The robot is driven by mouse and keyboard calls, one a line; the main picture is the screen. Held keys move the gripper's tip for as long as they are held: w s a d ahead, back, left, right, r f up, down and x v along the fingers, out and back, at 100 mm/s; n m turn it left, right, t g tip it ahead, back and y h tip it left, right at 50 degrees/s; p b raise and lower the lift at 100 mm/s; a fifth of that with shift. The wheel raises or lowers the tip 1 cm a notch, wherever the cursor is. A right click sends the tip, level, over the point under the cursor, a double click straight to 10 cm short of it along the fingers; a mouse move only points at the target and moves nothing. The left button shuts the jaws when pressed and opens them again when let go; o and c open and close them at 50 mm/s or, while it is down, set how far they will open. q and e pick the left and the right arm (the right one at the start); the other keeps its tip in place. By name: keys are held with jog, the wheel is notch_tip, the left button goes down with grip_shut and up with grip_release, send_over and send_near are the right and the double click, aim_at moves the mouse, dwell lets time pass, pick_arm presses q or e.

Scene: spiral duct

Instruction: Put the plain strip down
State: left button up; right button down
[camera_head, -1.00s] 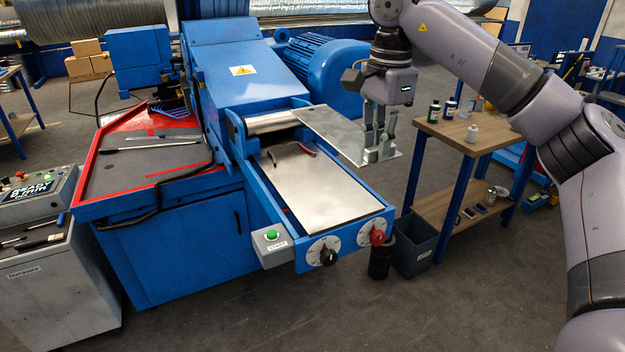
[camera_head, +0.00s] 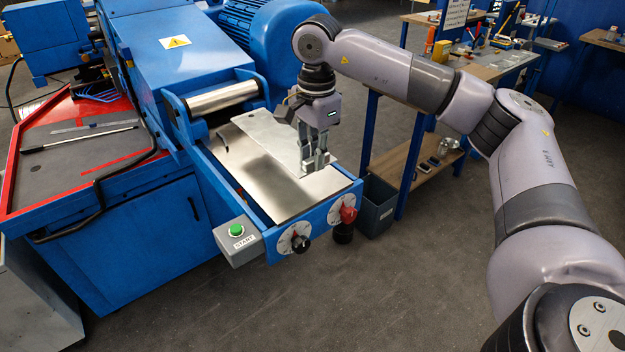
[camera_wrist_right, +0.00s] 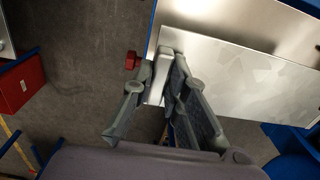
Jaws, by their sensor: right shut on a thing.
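The plain strip (camera_head: 266,132) is a flat grey metal sheet. My right gripper (camera_head: 313,162) is shut on its near right end, and the strip reaches from there back toward the roller. In the head view the strip overlaps the machine's shiny feed plate (camera_head: 292,197); I cannot tell whether it touches the plate. In the right wrist view the strip (camera_wrist_right: 240,80) runs right from the fingers (camera_wrist_right: 163,78), with the plate (camera_wrist_right: 265,28) beside it. My left gripper is not in view.
The blue machine (camera_head: 175,50) has a roller (camera_head: 222,98) behind the plate, a green start button (camera_head: 237,230) and two dials at the front. A dark bin (camera_head: 377,208) stands right of it, and a workbench (camera_head: 420,150) behind that. The floor in front is clear.

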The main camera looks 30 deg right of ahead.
aim_at(314, 171)
jog(key=f, duration=0.3)
jog(key=shift+w+f+p, duration=0.2)
jog(key=shift+f+p, duration=0.05)
jog(key=shift+p, duration=0.05)
jog(key=shift+s+f, duration=0.1)
jog(key=shift+f, duration=0.25)
notch_tip(314, 171, down, 3)
jog(key=shift+f+p, duration=0.2)
jog(key=shift+p, duration=0.45)
jog(key=shift+f, duration=0.2)
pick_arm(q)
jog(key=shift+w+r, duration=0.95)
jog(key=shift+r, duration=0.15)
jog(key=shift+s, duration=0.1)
pick_arm(e)
jog(key=c, duration=2)
grip_release()
jog(key=shift+f, duration=0.15)
jog(key=shift+c, duration=0.2)
jog(key=o, duration=0.5)
jog(key=shift+c, duration=0.2)
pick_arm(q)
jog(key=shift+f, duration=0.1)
